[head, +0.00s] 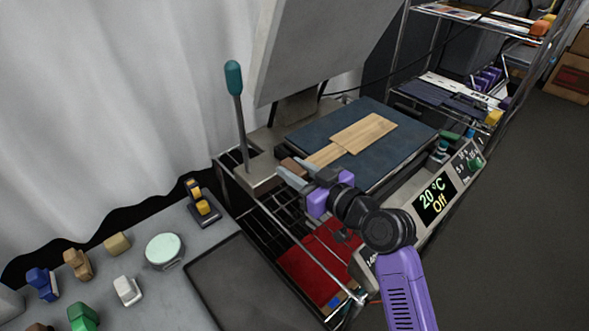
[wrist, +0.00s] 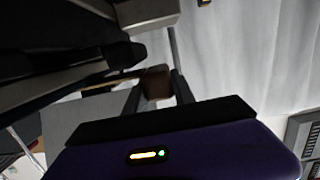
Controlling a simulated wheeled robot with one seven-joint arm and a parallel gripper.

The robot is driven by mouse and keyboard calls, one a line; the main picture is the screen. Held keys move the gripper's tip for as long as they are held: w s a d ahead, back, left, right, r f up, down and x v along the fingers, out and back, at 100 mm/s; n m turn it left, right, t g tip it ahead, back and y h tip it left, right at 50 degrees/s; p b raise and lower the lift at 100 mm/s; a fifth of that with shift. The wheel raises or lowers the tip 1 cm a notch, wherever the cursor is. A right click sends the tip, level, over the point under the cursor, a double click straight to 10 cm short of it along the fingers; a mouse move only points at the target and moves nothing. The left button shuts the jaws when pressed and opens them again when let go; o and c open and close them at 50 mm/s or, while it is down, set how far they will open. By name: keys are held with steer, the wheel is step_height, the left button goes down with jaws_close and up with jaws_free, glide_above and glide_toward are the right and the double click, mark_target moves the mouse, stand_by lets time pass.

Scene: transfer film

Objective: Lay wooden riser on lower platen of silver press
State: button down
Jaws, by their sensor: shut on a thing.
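The wooden riser (head: 365,132) is a flat, pale board with a narrower handle pointing to the near left. It lies flat over the dark blue lower platen (head: 398,152) of the silver press; I cannot tell whether it touches. The press's upper platen (head: 322,48) is tilted up, well clear. My gripper (head: 288,170) is beside the platen's near left side, shut on the darker brown block at the handle's end. In the wrist view that brown end (wrist: 157,82) shows between my fingertips (wrist: 158,90). The rest of the riser is mostly hidden there.
A lever with a teal knob (head: 233,78) stands left of the platen. The press panel (head: 436,198) reads 20 °C and Off. A grey table (head: 150,290) with small blocks, a round pale green tin (head: 164,250) and a dark tray (head: 245,285) is at the near left. Wire shelving stands behind right.

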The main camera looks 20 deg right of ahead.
steer(key=c, duration=1)
jaws_free()
steer(key=shift+o, duration=0.2)
